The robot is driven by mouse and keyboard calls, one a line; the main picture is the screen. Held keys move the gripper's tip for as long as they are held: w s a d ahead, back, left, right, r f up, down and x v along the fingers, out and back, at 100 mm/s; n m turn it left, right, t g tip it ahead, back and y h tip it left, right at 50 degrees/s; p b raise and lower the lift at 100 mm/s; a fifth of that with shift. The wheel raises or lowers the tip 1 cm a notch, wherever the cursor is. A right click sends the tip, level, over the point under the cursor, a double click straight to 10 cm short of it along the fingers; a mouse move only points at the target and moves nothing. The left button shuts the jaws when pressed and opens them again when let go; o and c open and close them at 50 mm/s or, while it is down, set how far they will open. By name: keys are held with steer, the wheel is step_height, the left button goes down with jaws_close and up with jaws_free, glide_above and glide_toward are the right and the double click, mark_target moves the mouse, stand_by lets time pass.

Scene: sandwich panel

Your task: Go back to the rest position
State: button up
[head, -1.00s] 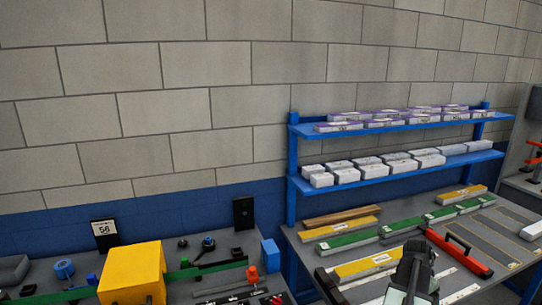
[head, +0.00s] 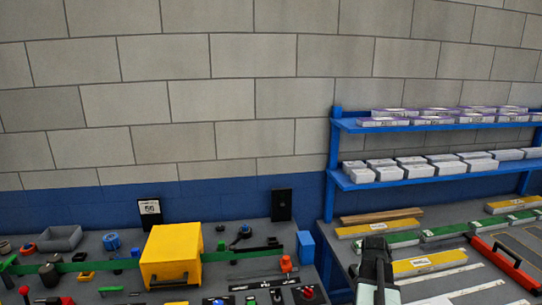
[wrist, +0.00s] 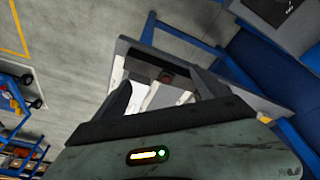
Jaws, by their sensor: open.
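My gripper shows in the wrist view (wrist: 165,95), its two dark fingers spread apart with nothing held between them. In the head view my dark arm (head: 374,270) rises at the lower edge, in front of the right workbench; the fingertips cannot be made out there. Beyond the fingers in the wrist view lies a grey surface with pale strips.
The left bench holds a yellow box (head: 171,252), a number sign (head: 150,212), a grey tray (head: 60,239) and several small parts. A blue shelf (head: 440,174) carries white boxes.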

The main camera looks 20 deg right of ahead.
steer(key=w+a+f+n+y+b, duration=0.1)
steer(key=w+a+f+n+b, duration=0.3)
steer(key=a, duration=0.7)
steer(key=w+a+n+y+p, duration=0.15)
steer(key=w+a, duration=0.35)
steer(key=a, duration=0.6)
steer(key=a+f+n+b, duration=0.3)
steer(key=a+n, duration=0.5)
steer(key=a, duration=1.5)
steer(key=shift+a, duration=0.35)
